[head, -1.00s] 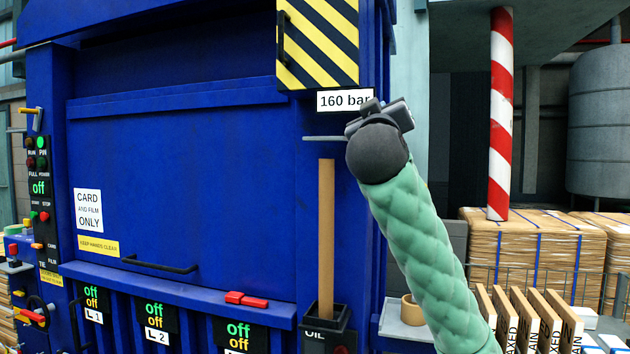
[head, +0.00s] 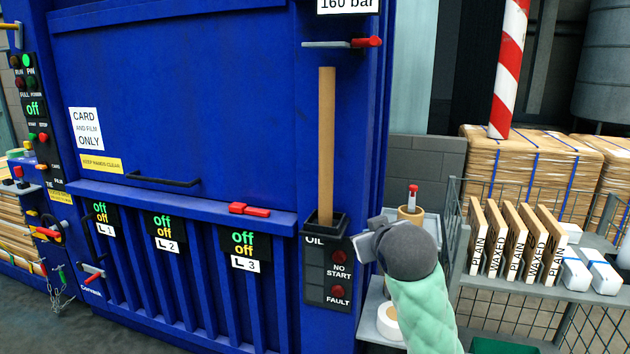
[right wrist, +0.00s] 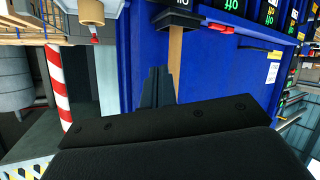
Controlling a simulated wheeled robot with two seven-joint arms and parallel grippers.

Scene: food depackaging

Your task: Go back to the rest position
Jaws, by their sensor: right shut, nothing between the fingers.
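My right arm, in a green quilted sleeve with a dark grey rounded wrist, comes in from the lower right of the head view. My right gripper (head: 366,246) is shut and empty. It is in front of the right edge of the blue baler (head: 190,110), beside the panel with the NO START and FAULT lamps. In the right wrist view its dark fingers (right wrist: 157,88) are together, with the baler and the wooden stick behind them. My left gripper is in neither view.
A red-handled tool (head: 366,42) lies on a small ledge high on the baler. A wooden stick (head: 327,150) stands in a black holder. A grey shelf (head: 432,225) holds a brown pot with a red-tipped item. Labelled boards (head: 512,240) stand in a rack at right.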

